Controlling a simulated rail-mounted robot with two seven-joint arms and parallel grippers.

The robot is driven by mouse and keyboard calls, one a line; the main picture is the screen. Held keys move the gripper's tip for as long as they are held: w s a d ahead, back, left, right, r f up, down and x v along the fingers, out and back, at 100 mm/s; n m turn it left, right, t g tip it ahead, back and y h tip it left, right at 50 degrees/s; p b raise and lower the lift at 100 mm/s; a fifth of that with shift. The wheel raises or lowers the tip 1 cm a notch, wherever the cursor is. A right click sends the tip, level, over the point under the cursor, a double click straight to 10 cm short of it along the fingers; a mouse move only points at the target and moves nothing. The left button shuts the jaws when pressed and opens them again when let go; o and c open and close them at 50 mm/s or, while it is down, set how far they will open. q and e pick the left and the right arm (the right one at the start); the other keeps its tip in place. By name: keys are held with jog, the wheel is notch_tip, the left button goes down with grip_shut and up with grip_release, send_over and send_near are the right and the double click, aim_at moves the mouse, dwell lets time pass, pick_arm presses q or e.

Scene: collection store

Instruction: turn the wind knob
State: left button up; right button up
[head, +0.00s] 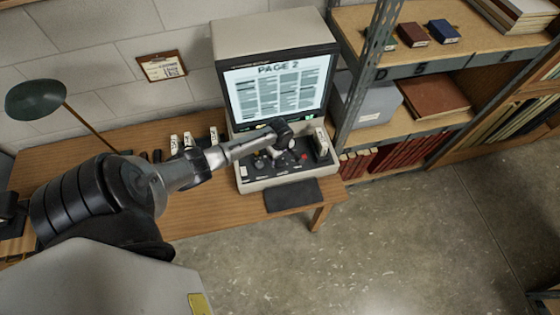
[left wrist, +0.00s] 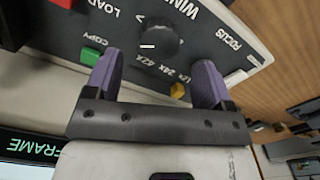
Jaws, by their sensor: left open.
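The wind knob (left wrist: 158,42) is round and black with a white mark. It sits on the dark control panel (left wrist: 240,28) under partly visible "WIN" lettering. My left gripper (left wrist: 157,66) is open, its two purple fingers spread to either side of the knob in the left wrist view. The knob shows beyond and between the fingertips; I see no contact, and the exact gap is unclear. In the head view my left gripper (head: 287,150) is over the panel of the microfilm reader (head: 272,50), largely hiding the knob. My right gripper is not in view.
A green button (left wrist: 90,56) marked COPY, a red button (left wrist: 62,3) and a yellow button (left wrist: 177,91) are near the fingers. The reader's screen (head: 278,88) shows PAGE 2. A desk lamp (head: 36,100) stands left; metal shelving (head: 425,66) stands right.

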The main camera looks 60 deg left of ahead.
aim_at(280, 161)
pick_arm(q)
notch_tip(280, 161, down, 4)
jog(key=shift+b, duration=0.35)
jog(key=shift+f, duration=0.35)
jog(key=shift+c, duration=0.3)
jog(key=c, duration=0.9)
jog(key=shift+o, duration=0.2)
jog(key=shift+r, duration=0.1)
